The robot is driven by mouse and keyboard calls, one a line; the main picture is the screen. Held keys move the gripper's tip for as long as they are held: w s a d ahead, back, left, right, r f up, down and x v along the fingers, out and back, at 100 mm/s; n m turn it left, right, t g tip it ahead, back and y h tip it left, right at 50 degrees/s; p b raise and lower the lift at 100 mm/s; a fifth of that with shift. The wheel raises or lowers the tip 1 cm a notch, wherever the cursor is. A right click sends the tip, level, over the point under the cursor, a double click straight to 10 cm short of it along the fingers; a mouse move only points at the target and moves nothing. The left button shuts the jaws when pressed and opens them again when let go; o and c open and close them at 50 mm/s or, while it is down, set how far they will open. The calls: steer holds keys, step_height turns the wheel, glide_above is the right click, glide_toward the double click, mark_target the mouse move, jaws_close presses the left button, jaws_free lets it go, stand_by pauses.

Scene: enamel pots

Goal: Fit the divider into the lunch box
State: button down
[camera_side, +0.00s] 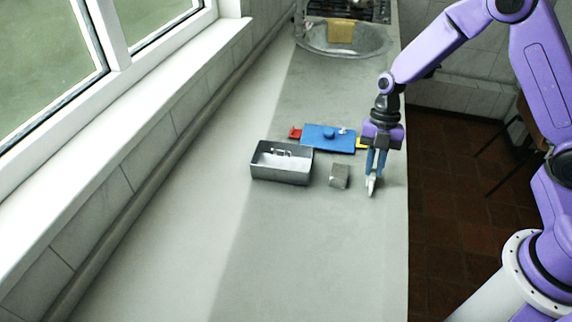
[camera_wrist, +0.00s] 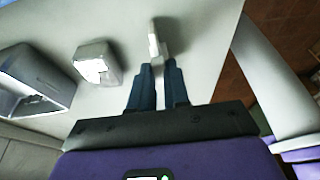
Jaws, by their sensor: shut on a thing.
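The lunch box is an open grey metal box (camera_side: 281,175) left of my gripper; it also shows at the left edge of the wrist view (camera_wrist: 50,75). Its inside is pale, with a small light shape that I cannot make out. My gripper (camera_side: 372,177) points down near the counter's right edge. It is shut on a thin, pale piece, which seems to be the divider (camera_side: 371,187). In the wrist view the divider (camera_wrist: 153,45) sticks out beyond the fingertips (camera_wrist: 158,66). I cannot tell whether it touches the counter.
A small grey block (camera_side: 340,176) stands between box and gripper. A blue lid-like piece with a knob (camera_side: 328,137) lies behind, with red (camera_side: 295,133) and yellow (camera_side: 361,144) parts at its ends. A sink (camera_side: 343,40) lies farther back. The front counter is clear.

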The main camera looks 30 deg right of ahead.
steer(key=shift+r, duration=2)
steer(key=shift+r, duration=0.5)
step_height(320, 180, up, 7)
glide_above(273, 164)
steer(key=shift+f, duration=4.75)
steer(key=shift+f, duration=1.35)
steer(key=c, duration=1)
jaws_free()
